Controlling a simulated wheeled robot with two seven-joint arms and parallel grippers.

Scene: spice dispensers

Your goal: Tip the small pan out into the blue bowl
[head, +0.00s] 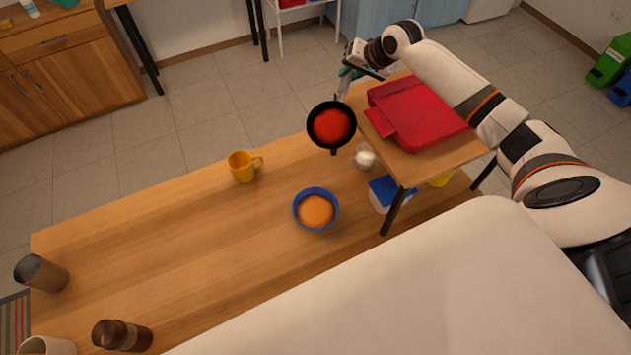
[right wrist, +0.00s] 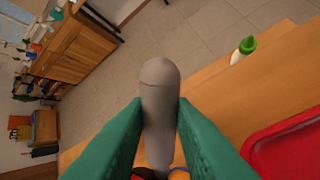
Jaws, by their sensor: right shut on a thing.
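The small black pan (head: 313,143) has red contents and shows in the head view near the table's far edge, left of the red tray. My right gripper (head: 347,80) is behind the pan. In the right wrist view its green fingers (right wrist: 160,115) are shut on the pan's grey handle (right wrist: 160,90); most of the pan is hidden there. The red contents face the head camera. The blue bowl (head: 299,221) stands on the wooden table, below the pan in the head view, with an orange filling inside. The pan is apart from the bowl. My left gripper is not in view.
A yellow mug (head: 240,167) stands left of the bowl. A raised wooden stand (head: 440,160) with a red tray (head: 415,110) is at right. A white object (head: 365,159) and a blue-and-white container (head: 384,193) are near it. The table's middle left is clear.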

